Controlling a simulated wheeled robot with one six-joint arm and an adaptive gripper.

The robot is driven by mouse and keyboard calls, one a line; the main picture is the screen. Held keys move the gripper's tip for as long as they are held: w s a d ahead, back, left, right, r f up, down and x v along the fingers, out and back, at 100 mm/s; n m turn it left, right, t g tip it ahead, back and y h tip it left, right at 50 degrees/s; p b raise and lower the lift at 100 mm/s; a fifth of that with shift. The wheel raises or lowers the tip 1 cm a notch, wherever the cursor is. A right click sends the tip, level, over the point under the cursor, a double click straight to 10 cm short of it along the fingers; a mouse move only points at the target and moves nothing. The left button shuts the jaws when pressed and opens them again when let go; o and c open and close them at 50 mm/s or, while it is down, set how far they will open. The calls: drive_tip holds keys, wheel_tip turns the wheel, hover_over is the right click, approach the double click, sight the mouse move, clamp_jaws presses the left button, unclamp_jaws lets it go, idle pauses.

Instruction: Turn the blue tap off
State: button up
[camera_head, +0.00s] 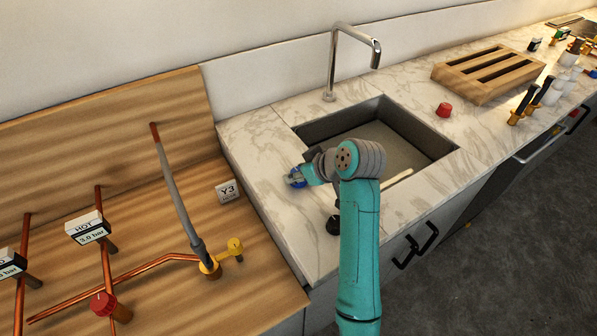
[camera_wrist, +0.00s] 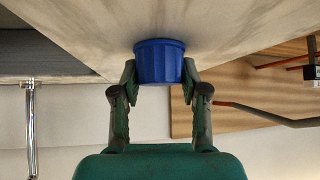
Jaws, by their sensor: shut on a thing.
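The blue tap (camera_wrist: 160,62) is a round ribbed knob on the marble counter, left of the sink. In the head view the blue tap (camera_head: 297,177) shows only in part, as my wrist covers the rest. My gripper (camera_wrist: 160,78) has one finger on each side of the knob and is shut on it. In the head view my gripper (camera_head: 308,174) is mostly hidden by my own arm.
A red knob (camera_head: 444,110) sits on the counter right of the sink (camera_head: 447,150). A chrome faucet (camera_head: 333,65) stands behind the sink. A wooden panel with copper pipes, a red valve (camera_head: 103,303) and a yellow valve (camera_head: 235,246) lies to the left.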

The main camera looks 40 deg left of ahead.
drive_tip(key=o, duration=1.2)
drive_tip(key=shift+c, duration=0.2)
drive_tip(key=v, duration=1.2)
drive_tip(key=shift+d+f, duration=0.1)
